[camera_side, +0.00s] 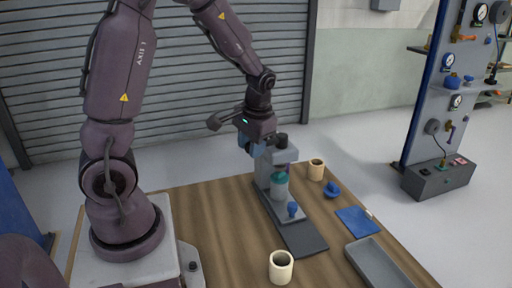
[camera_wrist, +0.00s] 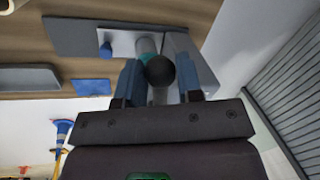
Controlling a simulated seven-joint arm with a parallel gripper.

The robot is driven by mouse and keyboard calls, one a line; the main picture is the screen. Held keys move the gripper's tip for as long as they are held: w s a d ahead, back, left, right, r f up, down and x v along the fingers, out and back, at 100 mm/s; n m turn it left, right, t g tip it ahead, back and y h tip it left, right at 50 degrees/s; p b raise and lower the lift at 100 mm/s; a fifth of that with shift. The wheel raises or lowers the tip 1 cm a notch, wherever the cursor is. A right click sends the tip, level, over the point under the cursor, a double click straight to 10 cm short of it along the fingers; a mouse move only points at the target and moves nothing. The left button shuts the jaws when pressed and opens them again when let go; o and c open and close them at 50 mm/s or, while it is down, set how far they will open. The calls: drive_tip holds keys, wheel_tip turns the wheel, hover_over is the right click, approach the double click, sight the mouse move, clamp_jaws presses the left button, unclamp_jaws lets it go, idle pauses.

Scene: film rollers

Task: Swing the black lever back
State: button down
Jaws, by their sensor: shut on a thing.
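The black lever's round knob (camera_wrist: 160,70) shows between the two blue fingers of my gripper (camera_wrist: 159,62) in the wrist view. My gripper is shut on it. In the side view my gripper (camera_side: 251,148) points down at the upper left of a grey press (camera_side: 264,170), and the held knob is hidden there. The lever's arm is not clearly visible. The press also shows in the wrist view (camera_wrist: 195,62).
The press stands on a dark plate (camera_side: 303,240) with a small blue knob-like part (camera_side: 292,210) in front. The wooden table left of the plate is clear.

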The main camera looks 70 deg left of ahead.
drive_tip(key=shift+s+a+m, duration=0.1)
drive_tip(key=shift+a+m, duration=0.8)
drive_tip(key=shift+m, duration=0.2)
drive_tip(key=shift+a, duration=0.1)
drive_tip(key=c, duration=0.8)
unclamp_jaws()
drive_tip(key=shift+r, duration=0.1)
drive_tip(key=d+r, duration=0.1)
drive_tip(key=r, duration=0.7)
drive_tip(key=d+r, duration=0.1)
drive_tip(key=r, duration=0.3)
drive_tip(key=shift+w+d+r, duration=0.2)
drive_tip(key=shift+d+r, duration=0.1)
